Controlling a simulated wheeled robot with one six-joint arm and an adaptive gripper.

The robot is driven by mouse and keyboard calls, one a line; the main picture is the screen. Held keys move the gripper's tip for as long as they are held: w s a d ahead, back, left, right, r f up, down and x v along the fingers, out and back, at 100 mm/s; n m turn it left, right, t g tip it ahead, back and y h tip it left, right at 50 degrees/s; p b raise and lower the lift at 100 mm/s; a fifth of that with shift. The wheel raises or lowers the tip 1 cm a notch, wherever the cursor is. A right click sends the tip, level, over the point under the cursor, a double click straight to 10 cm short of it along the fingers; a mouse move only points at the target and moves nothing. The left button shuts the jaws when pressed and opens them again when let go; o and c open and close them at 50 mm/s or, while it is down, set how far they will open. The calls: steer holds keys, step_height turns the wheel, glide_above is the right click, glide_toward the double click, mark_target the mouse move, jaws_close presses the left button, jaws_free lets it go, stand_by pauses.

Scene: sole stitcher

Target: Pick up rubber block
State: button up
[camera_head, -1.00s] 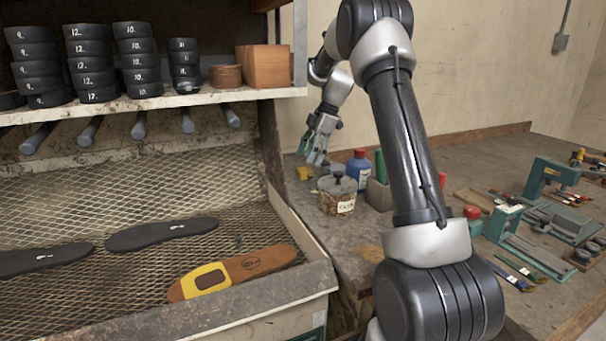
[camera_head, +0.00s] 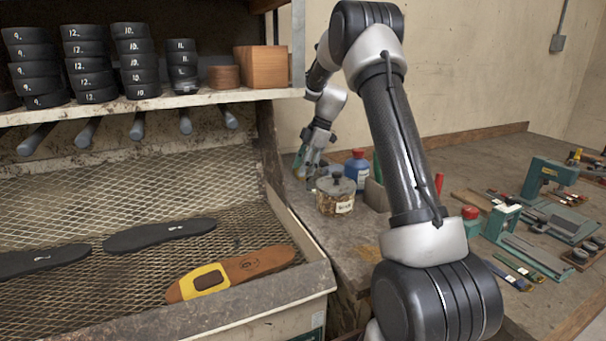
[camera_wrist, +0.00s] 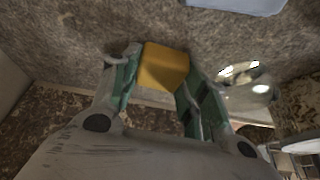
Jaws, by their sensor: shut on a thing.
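The rubber block is a yellow-orange block (camera_wrist: 163,66) in the wrist view. It sits between the green-lined fingers of my gripper (camera_wrist: 160,78), which is shut on it. The block is over or on the grey-brown bench top; I cannot tell whether it touches the bench. In the head view my gripper (camera_head: 308,164) is low over the bench beside the lidded glass jar. The block is not clearly visible there.
The glass jar (camera_head: 335,196) stands just right of my gripper, and a blue bottle (camera_head: 357,167) stands behind it. The mesh tray (camera_head: 330,272) with dark soles is to the left. Tools and green fixtures (camera_head: 548,178) lie on the right of the bench.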

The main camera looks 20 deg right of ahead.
step_height(320, 180, up, 10)
stand_by(0.5)
steer(key=shift+o, duration=1)
steer(key=shift+c, duration=0.4)
